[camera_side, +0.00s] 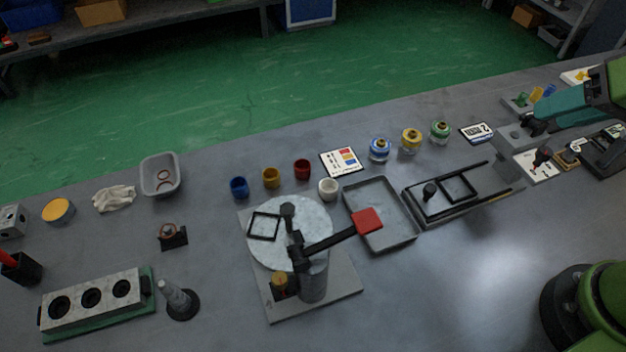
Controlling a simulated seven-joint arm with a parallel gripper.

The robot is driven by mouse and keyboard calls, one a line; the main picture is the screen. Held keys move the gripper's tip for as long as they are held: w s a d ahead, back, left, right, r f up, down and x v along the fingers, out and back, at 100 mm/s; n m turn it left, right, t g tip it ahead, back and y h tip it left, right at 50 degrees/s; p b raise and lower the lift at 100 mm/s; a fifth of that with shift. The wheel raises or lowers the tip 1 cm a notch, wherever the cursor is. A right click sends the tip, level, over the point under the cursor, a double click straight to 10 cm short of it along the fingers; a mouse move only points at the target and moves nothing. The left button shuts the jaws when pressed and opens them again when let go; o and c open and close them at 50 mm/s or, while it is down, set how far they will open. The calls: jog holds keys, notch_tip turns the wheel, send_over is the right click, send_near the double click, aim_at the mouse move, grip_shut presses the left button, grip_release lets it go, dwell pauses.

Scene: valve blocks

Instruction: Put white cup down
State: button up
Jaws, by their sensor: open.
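The white cup (328,189) stands upright on the grey table, just behind the round disc of the turning fixture (310,215) and left of the grey tray. Nothing holds it. Red (302,169), yellow (271,177) and blue (239,187) cups stand in a row to its left. My gripper (560,142) appears at the right edge, open and far from the white cup; its outline is partly cut off and hard to separate from the things behind it.
A shallow grey tray (347,213) and a black-railed fixture (418,213) lie right of the cup. A colour card (331,161) and several lidded jars (411,140) stand behind. A red-tipped arm (367,221) reaches over the tray.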

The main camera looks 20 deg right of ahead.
jog(key=w+a+f+n+g, duration=0.2)
jog(key=w+a+f, duration=0.1)
jog(key=w+a, duration=0.1)
jog(key=n+g+y, duration=0.2)
jog(key=n+g, duration=0.2)
jog(key=n, duration=1.3)
send_over(322, 194)
jog(key=d, duration=0.4)
notch_tip(322, 194, down, 15)
jog(key=shift+s+d+r, duration=0.1)
jog(key=shift+d+r, duration=0.05)
jog(key=shift+r, duration=0.05)
jog(key=x, duration=0.5)
jog(key=shift+a+f, duration=0.25)
jog(key=shift+a, duration=0.1)
grip_shut()
jog(key=shift+r, duration=0.15)
